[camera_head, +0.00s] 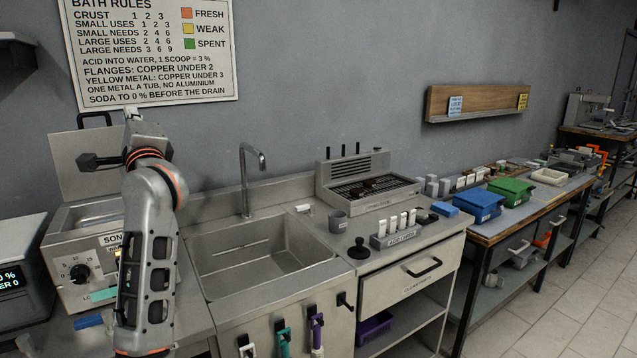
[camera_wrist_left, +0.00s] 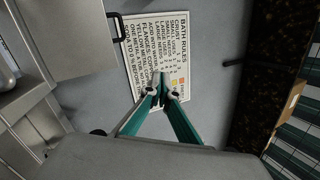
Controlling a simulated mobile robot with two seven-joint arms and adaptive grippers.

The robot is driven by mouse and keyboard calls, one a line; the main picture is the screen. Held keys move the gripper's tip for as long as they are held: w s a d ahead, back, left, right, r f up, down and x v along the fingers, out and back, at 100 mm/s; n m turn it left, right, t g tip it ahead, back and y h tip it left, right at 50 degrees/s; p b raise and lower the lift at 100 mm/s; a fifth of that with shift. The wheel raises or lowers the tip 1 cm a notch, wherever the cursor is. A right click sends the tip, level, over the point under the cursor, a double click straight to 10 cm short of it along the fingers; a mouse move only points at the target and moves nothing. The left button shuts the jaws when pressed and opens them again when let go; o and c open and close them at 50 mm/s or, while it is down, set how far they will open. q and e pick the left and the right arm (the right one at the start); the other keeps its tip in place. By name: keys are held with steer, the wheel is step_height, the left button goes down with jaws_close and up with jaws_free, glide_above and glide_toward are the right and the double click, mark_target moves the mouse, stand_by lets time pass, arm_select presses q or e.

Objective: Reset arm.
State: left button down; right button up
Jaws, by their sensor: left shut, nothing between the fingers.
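My left arm comes up from the lower left in the head view, in front of the sonicator (camera_head: 75,250). Its gripper is mostly hidden behind the arm's wrist in that view. In the left wrist view the left gripper (camera_wrist_left: 161,88) is shut, with its fingertips together and nothing between them. It points toward the wall sign headed BATH RULES (camera_wrist_left: 165,55), which also hangs at the upper left in the head view (camera_head: 150,50). The sonicator's lid (camera_head: 85,165) stands raised behind the arm. My right gripper is in neither view.
A sink (camera_head: 260,255) with a tall faucet (camera_head: 247,175) lies right of the arm. Blue (camera_head: 479,205) and green (camera_head: 511,190) bins sit farther right. A wooden shelf (camera_head: 480,100) hangs on the wall.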

arm_select(q)
steer(key=s+d+f+n+t+h, duration=0.1)
steer(key=s+d+f+n+h, duration=0.35)
steer(key=f+n, duration=0.7)
steer(key=s+d+f+n+t+h, duration=0.1)
steer(key=s+d+f+n+h, duration=0.2)
steer(key=d+f+n+h, duration=0.75)
steer(key=s+a+f+n+t+y, duration=0.1)
steer(key=s+f+n, duration=0.45)
steer(key=f, duration=1.15)
steer(key=s+d+f+m+g+h, duration=0.1)
steer(key=s+d+f+m+g, duration=0.1)
steer(key=s+f+m+g, duration=0.3)
steer(key=s+d+f+m+g, duration=0.2)
steer(key=s+f+m+g, duration=0.3)
steer(key=s+f+m, duration=0.7)
steer(key=s+f, duration=0.4)
steer(key=f, duration=0.3)
steer(key=s+f, duration=0.3)
steer(key=f, duration=0.4)
steer(key=shift+s+m+h, duration=0.35)
steer(key=shift+s+h, duration=0.05)
